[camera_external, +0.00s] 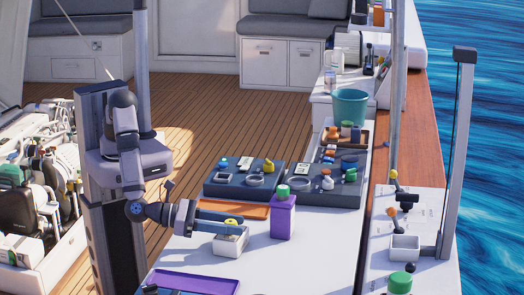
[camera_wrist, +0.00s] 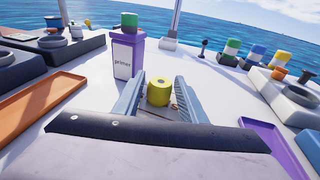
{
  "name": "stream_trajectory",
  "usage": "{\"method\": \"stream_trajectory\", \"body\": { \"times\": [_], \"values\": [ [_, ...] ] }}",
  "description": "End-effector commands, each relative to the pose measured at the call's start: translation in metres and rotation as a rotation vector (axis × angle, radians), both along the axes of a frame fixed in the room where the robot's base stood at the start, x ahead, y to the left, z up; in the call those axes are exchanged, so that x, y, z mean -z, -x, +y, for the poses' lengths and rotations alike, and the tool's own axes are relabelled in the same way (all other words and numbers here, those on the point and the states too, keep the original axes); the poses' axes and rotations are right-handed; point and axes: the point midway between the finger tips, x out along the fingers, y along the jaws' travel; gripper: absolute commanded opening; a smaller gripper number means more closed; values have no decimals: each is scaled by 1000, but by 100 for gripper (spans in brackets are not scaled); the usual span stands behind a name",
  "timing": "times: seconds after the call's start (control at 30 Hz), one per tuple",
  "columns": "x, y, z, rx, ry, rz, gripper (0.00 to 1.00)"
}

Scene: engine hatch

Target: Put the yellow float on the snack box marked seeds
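A yellow cylinder with a small dark mark on top, apparently the yellow float (camera_wrist: 159,91), is between the fingers of my gripper (camera_wrist: 160,98). The fingers are open, with a gap on either side of it. In the external view my gripper (camera_external: 222,222) reaches over a small white box (camera_external: 230,243), and the yellow float (camera_external: 231,221) shows at the box's top, partly behind a finger. Whether it rests on the box or inside it I cannot tell. No marking reading seeds is legible in either view.
A purple container labelled primer (camera_wrist: 124,54) with a green lid stands just beyond the gripper. An orange tray (camera_external: 240,210) and a purple tray (camera_external: 192,283) lie on the white table. Dark trays (camera_external: 215,188) with small items are behind. A teal bucket (camera_external: 350,106) stands farther back.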

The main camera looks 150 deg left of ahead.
Motion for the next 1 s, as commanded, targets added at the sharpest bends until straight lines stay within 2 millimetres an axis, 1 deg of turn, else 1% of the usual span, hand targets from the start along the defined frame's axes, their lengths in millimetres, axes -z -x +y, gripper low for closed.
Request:
{"method": "stream_trajectory", "body": {
  "times": [0.3, 0.47, 0.67, 1.0],
  "values": [
    [-1, 0, 0, 0, 0, 0, 46],
    [-5, 1, -1, 1, 0, 0, 46],
    [-6, 14, -23, 4, 1, -1, 46],
    [-15, 47, -73, 4, 0, 0, 46]
  ]
}}
